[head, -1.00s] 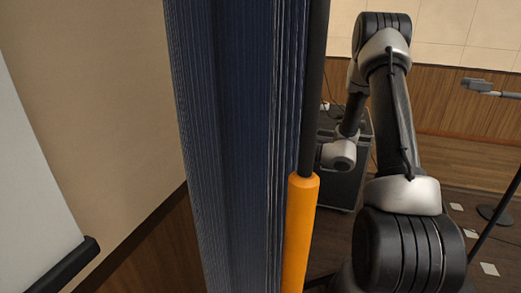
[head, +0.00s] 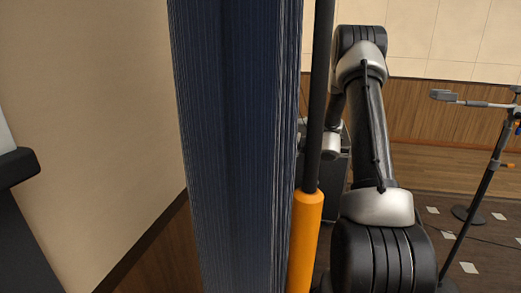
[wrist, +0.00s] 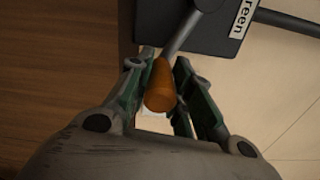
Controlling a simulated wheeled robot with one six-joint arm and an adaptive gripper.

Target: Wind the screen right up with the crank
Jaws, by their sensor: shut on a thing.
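The crank's orange handle (wrist: 160,88) is between the two fingers of my gripper (wrist: 165,62) in the wrist view, and my gripper is shut on it. A grey metal crank arm (wrist: 181,34) runs from the handle up to a dark box (wrist: 205,18), whose label is partly cut off and reads "reen". In the head view, a small part of the white screen (head: 4,136) shows at the left edge, with its dark bottom bar (head: 17,168) below it. Most of the screen is out of view. My gripper and the crank are hidden in the head view.
A dark blue curtain (head: 235,150) stands close in the middle of the head view. A black pole with an orange grip (head: 303,240) is beside it. Microphone stands (head: 480,180) are at the right. Wood panelling (wrist: 60,90) shows left of the box.

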